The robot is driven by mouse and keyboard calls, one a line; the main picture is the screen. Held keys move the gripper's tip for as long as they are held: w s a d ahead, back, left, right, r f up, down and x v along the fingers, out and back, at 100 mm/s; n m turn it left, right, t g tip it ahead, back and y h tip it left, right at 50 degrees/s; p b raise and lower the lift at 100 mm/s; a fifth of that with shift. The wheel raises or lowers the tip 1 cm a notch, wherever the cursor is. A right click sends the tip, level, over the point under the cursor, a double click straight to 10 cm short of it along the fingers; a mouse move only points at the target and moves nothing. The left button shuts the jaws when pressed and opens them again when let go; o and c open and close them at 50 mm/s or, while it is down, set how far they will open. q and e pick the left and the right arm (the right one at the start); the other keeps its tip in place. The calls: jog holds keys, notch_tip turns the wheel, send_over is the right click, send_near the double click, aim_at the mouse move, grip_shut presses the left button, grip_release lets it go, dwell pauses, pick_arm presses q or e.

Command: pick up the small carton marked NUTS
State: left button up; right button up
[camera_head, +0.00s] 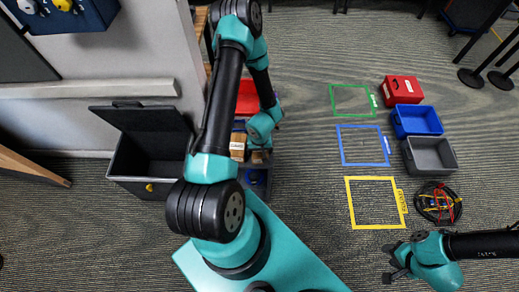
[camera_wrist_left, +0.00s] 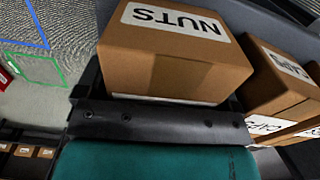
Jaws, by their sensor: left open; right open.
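The small brown carton marked NUTS (camera_wrist_left: 170,68) is close up in the left wrist view, its label upside down there. My left gripper (camera_wrist_left: 162,95) is right at it, open, with a dark finger showing at the carton's left side. The fingertips are mostly hidden, so I cannot tell whether they touch it. In the head view my left gripper (camera_head: 260,150) is over the brown cartons (camera_head: 237,142), largely covered by my arm; which one is NUTS is too small to read. My right gripper (camera_head: 394,263) is open and empty above the floor at the lower right.
Other labelled cartons (camera_wrist_left: 280,75) stand close beside NUTS on the right. A black open-lidded box (camera_head: 128,170) stands left of my arm. Green, blue and yellow floor outlines (camera_head: 373,228) lie right, by red, blue and grey bins (camera_head: 430,155) and a cable coil (camera_head: 438,203).

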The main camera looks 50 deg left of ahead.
pick_arm(q)
jog(key=c, duration=0.7)
jog(key=shift+r, duration=0.1)
jog(key=shift+c, duration=0.2)
notch_tip(320, 180, up, 10)
jog(key=shift+f, duration=0.1)
dwell(0.4)
dwell(0.4)
